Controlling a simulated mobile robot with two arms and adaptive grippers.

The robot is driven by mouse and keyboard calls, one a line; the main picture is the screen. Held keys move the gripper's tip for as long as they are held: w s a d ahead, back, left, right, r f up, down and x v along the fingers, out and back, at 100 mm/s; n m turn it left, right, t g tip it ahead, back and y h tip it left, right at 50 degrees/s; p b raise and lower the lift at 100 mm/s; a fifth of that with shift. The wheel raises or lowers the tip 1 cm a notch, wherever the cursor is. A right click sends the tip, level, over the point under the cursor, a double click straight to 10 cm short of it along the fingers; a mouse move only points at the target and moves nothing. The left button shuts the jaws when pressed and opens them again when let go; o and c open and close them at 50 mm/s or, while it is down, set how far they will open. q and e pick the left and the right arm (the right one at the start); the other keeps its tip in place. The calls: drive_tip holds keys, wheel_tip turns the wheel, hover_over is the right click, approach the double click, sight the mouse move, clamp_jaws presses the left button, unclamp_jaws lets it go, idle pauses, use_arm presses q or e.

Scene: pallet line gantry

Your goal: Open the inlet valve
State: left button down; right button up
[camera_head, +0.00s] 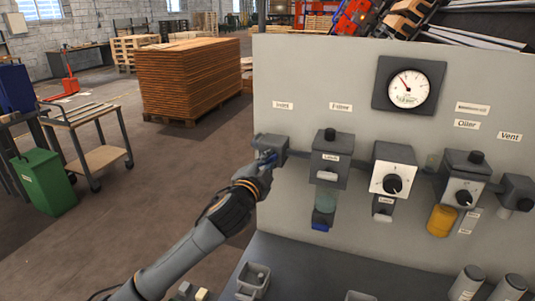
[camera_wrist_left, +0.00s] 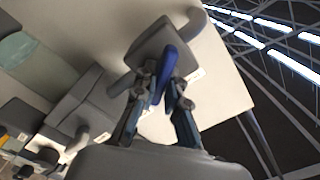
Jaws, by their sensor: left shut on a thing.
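The inlet valve (camera_head: 271,147) is a grey block at the left end of the panel, below a label that seems to read Inlet (camera_head: 283,105). Its blue handle (camera_wrist_left: 166,72) shows in the left wrist view, between the fingers of my left gripper (camera_wrist_left: 156,97). My left gripper (camera_head: 264,166) is shut on the handle in the head view and covers much of it. The wrist view shows the valve body (camera_wrist_left: 160,45) just beyond the fingertips. My right gripper is not in view.
Right of the valve are a filter unit (camera_head: 331,150), a regulator (camera_head: 392,170), an oiler (camera_head: 463,175) and a vent (camera_head: 518,190). A gauge (camera_head: 408,88) sits above. Grey bins (camera_head: 253,281) stand on the bench below.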

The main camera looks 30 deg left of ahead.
use_arm(q)
drive_tip(key=m+p, duration=0.2)
drive_tip(key=m, duration=0.2)
drive_tip(key=shift+r, duration=0.1)
drive_tip(key=shift+m+p, duration=0.6)
drive_tip(key=shift+m, duration=0.7)
drive_tip(key=c, duration=1.5)
unclamp_jaws()
drive_tip(key=shift+f, duration=0.2)
drive_tip(key=shift+o, duration=0.6)
drive_tip(key=shift+w+f, duration=0.1)
drive_tip(key=v, duration=1.2)
